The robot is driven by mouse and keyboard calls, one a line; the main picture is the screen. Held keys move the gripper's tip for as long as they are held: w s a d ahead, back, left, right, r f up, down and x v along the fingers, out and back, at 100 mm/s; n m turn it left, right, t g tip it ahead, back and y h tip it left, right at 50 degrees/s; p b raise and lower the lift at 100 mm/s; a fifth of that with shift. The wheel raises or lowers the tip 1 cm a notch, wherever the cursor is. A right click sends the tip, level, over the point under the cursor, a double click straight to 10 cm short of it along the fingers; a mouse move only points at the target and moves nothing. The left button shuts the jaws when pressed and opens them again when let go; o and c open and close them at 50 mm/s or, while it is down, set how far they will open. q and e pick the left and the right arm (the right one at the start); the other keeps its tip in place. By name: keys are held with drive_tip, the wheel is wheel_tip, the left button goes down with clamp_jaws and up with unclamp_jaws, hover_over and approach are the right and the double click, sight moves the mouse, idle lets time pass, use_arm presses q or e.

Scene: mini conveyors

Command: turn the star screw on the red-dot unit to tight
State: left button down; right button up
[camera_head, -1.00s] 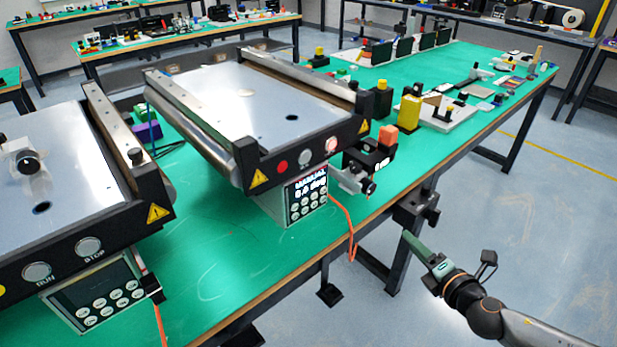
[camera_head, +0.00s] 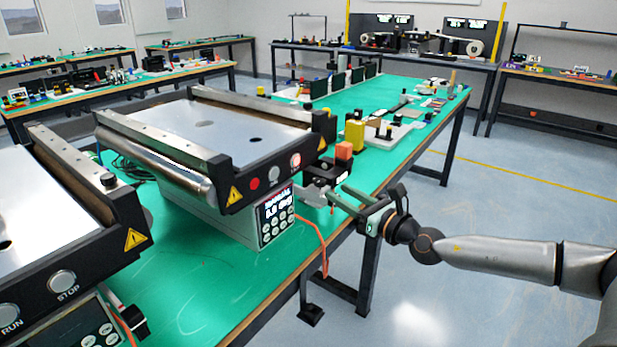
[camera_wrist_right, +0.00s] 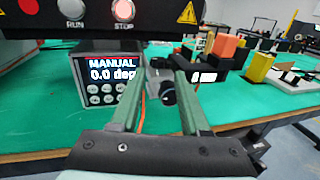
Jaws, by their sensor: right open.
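The red-dot unit is the conveyor with a red dot (camera_head: 255,183) on its front panel, beside a grey and a lit button. The red dot also shows at the top left of the wrist view (camera_wrist_right: 29,6). Its display (camera_head: 275,207) reads MANUAL 0.0 deg. The star screw, a dark knob (camera_wrist_right: 167,93) on a metal bracket right of the display, shows between the green fingers of my right gripper (camera_wrist_right: 158,76). That gripper (camera_head: 342,197) is open at the bracket in the head view, where its fingers partly hide the knob. Contact cannot be told. My left gripper is out of view.
A second conveyor (camera_head: 60,205) stands at the left. An orange cable (camera_head: 318,245) hangs over the table edge. The floor at the right is clear.

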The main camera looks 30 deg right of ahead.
sight(317, 179)
drive_tip(key=w, duration=0.3)
drive_tip(key=w+a, duration=0.1)
drive_tip(key=w, duration=0.3)
drive_tip(key=w+p, duration=0.1)
drive_tip(key=w, duration=0.2)
drive_tip(key=shift+w+a, duration=0.3)
drive_tip(key=shift+a, duration=0.1)
clamp_jaws()
